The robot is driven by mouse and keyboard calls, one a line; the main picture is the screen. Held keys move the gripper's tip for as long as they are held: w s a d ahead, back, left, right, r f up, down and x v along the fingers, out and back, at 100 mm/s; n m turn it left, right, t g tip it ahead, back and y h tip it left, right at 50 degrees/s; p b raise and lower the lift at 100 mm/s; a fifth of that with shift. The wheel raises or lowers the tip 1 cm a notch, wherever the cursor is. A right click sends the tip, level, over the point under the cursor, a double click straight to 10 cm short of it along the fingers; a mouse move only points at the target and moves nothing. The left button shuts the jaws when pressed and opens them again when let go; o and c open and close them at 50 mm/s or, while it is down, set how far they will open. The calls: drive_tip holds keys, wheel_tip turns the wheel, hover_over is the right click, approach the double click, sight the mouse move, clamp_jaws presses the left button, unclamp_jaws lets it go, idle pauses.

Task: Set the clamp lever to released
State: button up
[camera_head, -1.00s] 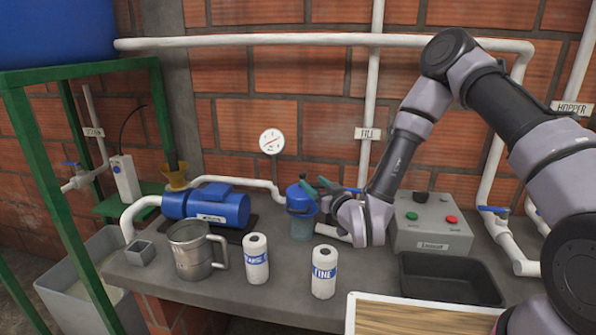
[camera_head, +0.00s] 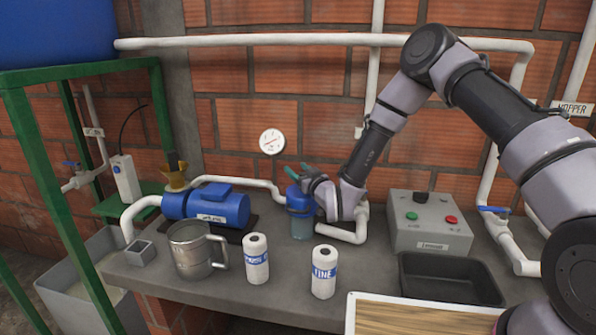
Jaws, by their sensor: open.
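A filter housing (camera_head: 300,228) with a blue cap and a clear bluish bowl stands on the counter near the wall, right of the blue pump. My gripper (camera_head: 298,171) is at the top of this housing, with its two teal fingertips apart and nothing seen between them. I cannot tell whether they touch the cap. No clamp lever can be made out clearly; my gripper covers part of the housing's top and right side.
A blue pump (camera_head: 207,206), steel mug (camera_head: 190,252), white cartridge (camera_head: 256,262) and second cartridge (camera_head: 324,275) stand left and in front. A grey control box (camera_head: 432,236) and black tray (camera_head: 450,285) are right. White pipes run along the brick wall.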

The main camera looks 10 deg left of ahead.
clamp_jaws()
idle(1.3)
